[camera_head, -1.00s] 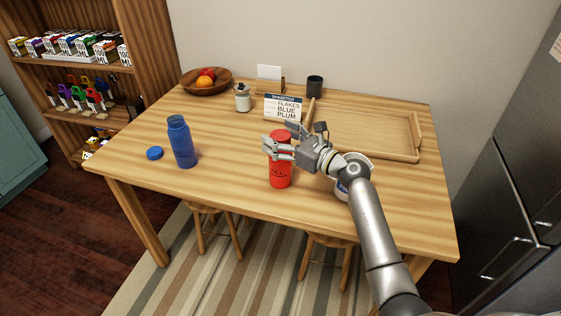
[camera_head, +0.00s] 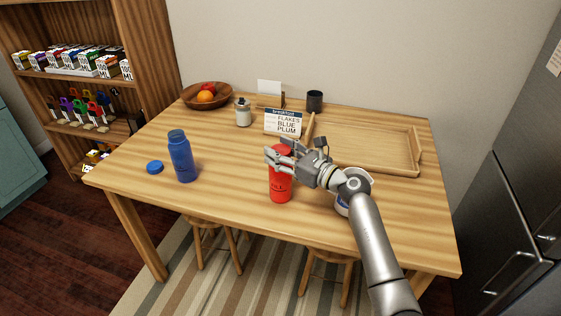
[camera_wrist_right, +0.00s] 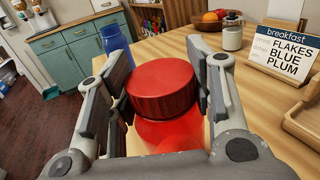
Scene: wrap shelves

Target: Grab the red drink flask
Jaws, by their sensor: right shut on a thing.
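The red drink flask (camera_head: 281,187) stands upright near the front middle of the wooden table. My right gripper (camera_head: 283,158) is shut on its upper part, coming from the right. In the right wrist view the flask's ribbed red cap (camera_wrist_right: 161,88) sits between the two finger pads. The lower body of the flask is partly hidden there by the gripper. My left gripper is in neither view.
A blue flask (camera_head: 182,158) stands to the left, its blue cap (camera_head: 154,167) beside it. A white container (camera_head: 343,205) is partly hidden behind my right arm. A breakfast sign (camera_head: 283,122), a jar (camera_head: 243,113), a fruit bowl (camera_head: 222,101) and a wooden tray (camera_head: 414,160) stand farther back.

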